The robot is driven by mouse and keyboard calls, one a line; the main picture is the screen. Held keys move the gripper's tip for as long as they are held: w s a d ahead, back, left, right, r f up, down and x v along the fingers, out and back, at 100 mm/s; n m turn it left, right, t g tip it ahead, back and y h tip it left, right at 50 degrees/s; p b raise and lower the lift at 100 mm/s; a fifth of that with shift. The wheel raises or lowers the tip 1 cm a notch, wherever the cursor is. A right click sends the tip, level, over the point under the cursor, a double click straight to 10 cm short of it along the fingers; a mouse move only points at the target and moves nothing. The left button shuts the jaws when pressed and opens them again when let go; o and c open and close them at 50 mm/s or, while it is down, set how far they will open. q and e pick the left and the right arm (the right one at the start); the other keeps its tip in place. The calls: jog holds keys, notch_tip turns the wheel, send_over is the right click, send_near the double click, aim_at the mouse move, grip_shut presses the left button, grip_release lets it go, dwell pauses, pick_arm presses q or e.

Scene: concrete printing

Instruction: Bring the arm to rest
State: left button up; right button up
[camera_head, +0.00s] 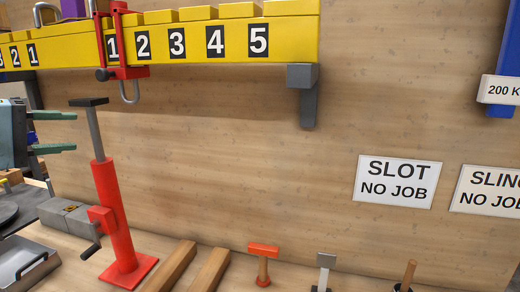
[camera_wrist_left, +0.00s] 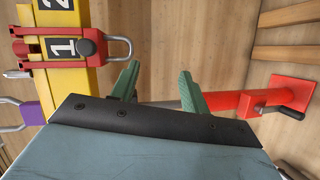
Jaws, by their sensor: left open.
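My left gripper (camera_head: 72,131) comes in from the left edge in the camera_head view. Its two green fingers are apart with nothing between them. In the wrist view the same open fingers (camera_wrist_left: 158,76) point at the wooden wall. The red screw jack (camera_head: 115,215), with a grey rod and dark top plate, stands upright on the bench to the right of the gripper. It also shows in the wrist view (camera_wrist_left: 235,102), where its rod passes behind a finger. My right gripper is not in view.
A yellow numbered beam (camera_head: 190,43) with a red sliding hanger (camera_head: 121,73) and hook runs above. Wooden bars (camera_head: 172,268), an orange-headed tool (camera_head: 263,252) and a grey block (camera_head: 65,215) are on the bench. Signs (camera_head: 396,181) hang at right. The wall area right of the jack is clear.

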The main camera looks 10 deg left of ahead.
pick_arm(q)
jog(key=s+d+f+m+g+y, duration=0.15)
jog(key=d+f, duration=0.25)
jog(key=f, duration=0.6)
jog(key=s+d+f+m+g+y, duration=0.1)
jog(key=d+f+m+g, duration=0.15)
jog(key=f, duration=0.85)
jog(key=s+d+f+m+g+y, duration=0.15)
jog(key=d+f, duration=0.25)
jog(key=f, duration=0.6)
jog(key=s+d+f+m+g+y, duration=0.1)
jog(key=s+d+f+m+g, duration=0.25)
jog(key=s+d+f, duration=0.6)
jog(key=s+d+f+m+g+y, duration=0.1)
jog(key=s+d+f+m, duration=0.15)
jog(key=s, duration=0.35)
jog(key=s+d+f+m+g+y, duration=0.1)
jog(key=s+d+f+m, duration=0.15)
jog(key=s, duration=0.35)
notch_tip(320, 180, down, 27)
jog(key=s+a+b, duration=0.1)
jog(key=s+b, duration=0.1)
jog(key=s+a+f+g+b, duration=0.1)
jog(key=s+a+f+g, duration=0.1)
jog(key=s+f, duration=1.4)
jog(key=shift+a+n, duration=0.3)
jog(key=shift+a, duration=0.2)
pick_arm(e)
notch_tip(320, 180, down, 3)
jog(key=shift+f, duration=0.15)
